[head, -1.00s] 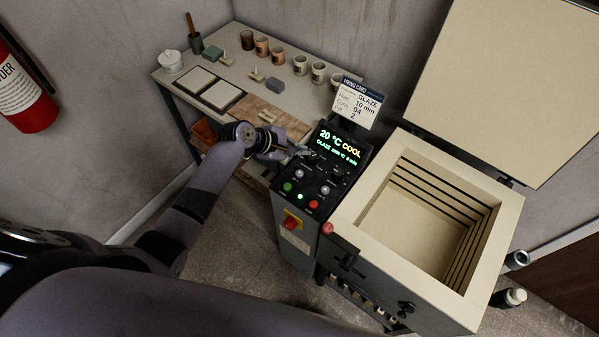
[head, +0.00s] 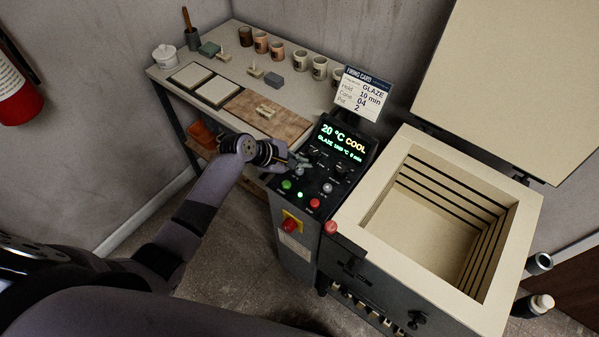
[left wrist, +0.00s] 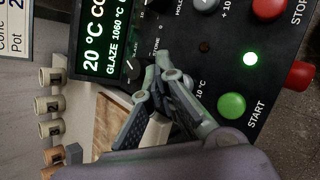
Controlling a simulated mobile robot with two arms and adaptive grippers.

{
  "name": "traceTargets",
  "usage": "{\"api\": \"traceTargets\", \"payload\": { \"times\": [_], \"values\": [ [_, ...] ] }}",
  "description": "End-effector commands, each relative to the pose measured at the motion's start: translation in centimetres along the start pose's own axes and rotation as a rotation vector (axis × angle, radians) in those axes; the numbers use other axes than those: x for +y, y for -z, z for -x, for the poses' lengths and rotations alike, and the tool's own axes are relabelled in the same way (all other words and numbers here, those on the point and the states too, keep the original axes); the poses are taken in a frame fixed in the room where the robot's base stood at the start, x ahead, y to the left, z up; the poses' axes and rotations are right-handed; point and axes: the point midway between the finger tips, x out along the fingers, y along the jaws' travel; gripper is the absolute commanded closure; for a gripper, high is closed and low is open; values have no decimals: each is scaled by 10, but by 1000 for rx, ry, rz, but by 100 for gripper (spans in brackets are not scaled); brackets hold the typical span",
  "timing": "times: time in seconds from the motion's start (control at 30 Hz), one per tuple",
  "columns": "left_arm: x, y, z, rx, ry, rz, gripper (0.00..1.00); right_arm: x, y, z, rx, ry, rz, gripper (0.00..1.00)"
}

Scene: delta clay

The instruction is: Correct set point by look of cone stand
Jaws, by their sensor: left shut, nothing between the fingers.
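The kiln control panel (head: 318,178) has a lit display (head: 343,142) reading 20 °C COOL, with GLAZE, apparently 1060 °C, and 0 min below; it also shows in the left wrist view (left wrist: 103,40). My left gripper (head: 302,166) is shut and empty at the panel's left side, below the display. In the left wrist view its fingertips (left wrist: 163,68) partly cover a grey button beside a "10 °C" label; I cannot tell whether they touch it. Small pale cone stands (head: 267,110) appear to sit on the bench, too small to read. My right gripper is out of view.
A firing card (head: 363,94) reads GLAZE, 10 min, cone 04, pot 2. The kiln (head: 377,225) stands open and empty at right. The bench (head: 300,85) holds several cups and tiles.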

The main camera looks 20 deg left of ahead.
Motion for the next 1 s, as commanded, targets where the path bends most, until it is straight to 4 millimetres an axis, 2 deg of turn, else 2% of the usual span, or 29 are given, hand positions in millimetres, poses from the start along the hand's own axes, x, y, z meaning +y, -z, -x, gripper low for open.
{"api": "traceTargets", "payload": {
  "times": [0.33, 1.0],
  "values": [
    [0, 0, -1, 0, -1, 0, 100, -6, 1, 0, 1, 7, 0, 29],
    [0, 1, 0, 0, -1, 0, 100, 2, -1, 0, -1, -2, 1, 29]
  ]
}}
